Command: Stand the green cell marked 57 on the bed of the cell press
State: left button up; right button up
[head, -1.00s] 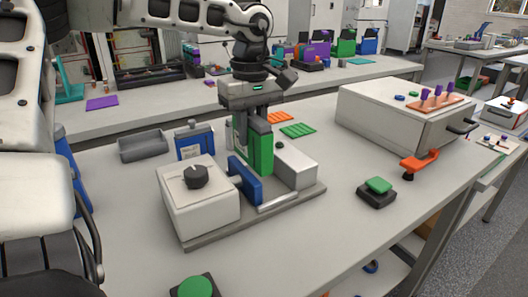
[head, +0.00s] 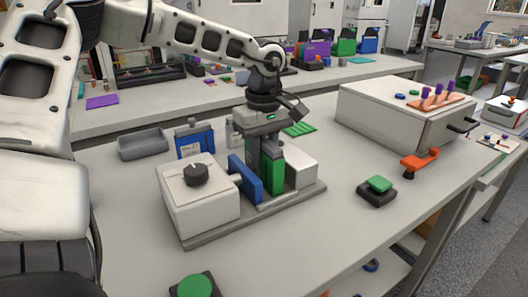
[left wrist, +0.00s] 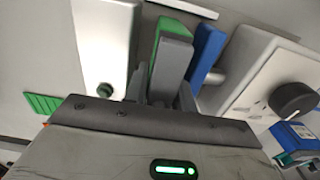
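The green cell (head: 267,181) is upright in the cell press, between the blue pressing plate (head: 246,181) and the pale block (head: 302,167). Its lower end is at or very near the press bed (head: 291,198); I cannot tell whether it touches. No number is readable on it. My left gripper (head: 266,160) points down from above, with its fingers closed on the cell's sides. In the left wrist view the green cell (left wrist: 172,26) shows behind a grey finger, beside the blue plate (left wrist: 207,48). My right gripper is not in view.
The press housing with its black knob (head: 196,174) stands left of the cell. A blue cell (head: 195,141) and a grey tray (head: 143,145) are behind it. A large pale box (head: 385,115) stands right.

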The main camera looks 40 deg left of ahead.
pick_arm(q)
jog(key=shift+o, duration=0.3)
jog(key=shift+r, duration=0.15)
jog(key=shift+r, duration=0.25)
notch_tip(320, 180, up, 12)
jog(key=shift+f+p, duration=0.2)
jog(key=shift+p, duration=0.25)
